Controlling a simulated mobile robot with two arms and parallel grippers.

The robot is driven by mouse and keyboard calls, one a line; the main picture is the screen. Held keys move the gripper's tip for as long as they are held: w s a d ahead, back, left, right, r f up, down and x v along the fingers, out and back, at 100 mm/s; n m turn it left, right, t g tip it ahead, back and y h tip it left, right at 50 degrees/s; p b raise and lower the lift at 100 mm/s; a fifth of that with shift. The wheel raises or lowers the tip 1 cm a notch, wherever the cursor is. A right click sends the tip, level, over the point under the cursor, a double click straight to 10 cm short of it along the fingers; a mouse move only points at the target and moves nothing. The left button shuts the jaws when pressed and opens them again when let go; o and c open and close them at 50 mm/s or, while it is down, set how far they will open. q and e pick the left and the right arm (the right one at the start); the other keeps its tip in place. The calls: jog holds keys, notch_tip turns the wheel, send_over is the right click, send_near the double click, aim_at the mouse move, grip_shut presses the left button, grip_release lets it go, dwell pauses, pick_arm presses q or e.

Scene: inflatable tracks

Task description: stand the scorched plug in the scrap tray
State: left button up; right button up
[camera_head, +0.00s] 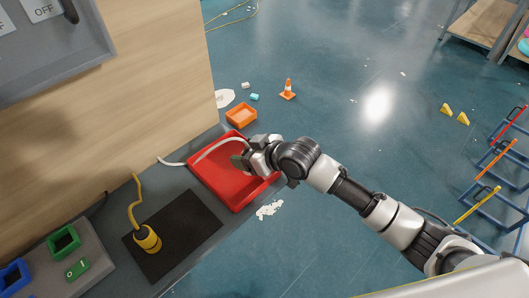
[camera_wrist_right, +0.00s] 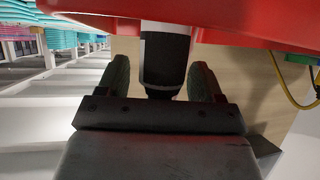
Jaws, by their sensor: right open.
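The red scrap tray (camera_head: 205,173) lies on the grey bench in the head view; its red edge fills the top of the right wrist view (camera_wrist_right: 250,30). My right gripper (camera_head: 245,159) is over the tray and is open. In the wrist view, a dark plug with a grey end (camera_wrist_right: 165,62) sits between its fingers, with gaps visible at both sides. A white cord (camera_head: 205,150) curves over the tray to the gripper. In the head view the gripper hides the plug. I cannot tell whether the plug stands on the tray floor. My left gripper is not in view.
A yellow plug (camera_head: 148,240) with a yellow cord stands on a black mat (camera_head: 190,222). Green (camera_head: 64,241) and blue (camera_head: 14,277) sockets are at lower left. An orange bin (camera_head: 241,115) and a cone (camera_head: 288,89) are beyond the tray. Open floor lies right of the bench.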

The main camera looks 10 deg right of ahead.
jog(key=b+v, duration=0.1)
jog(key=v, duration=1)
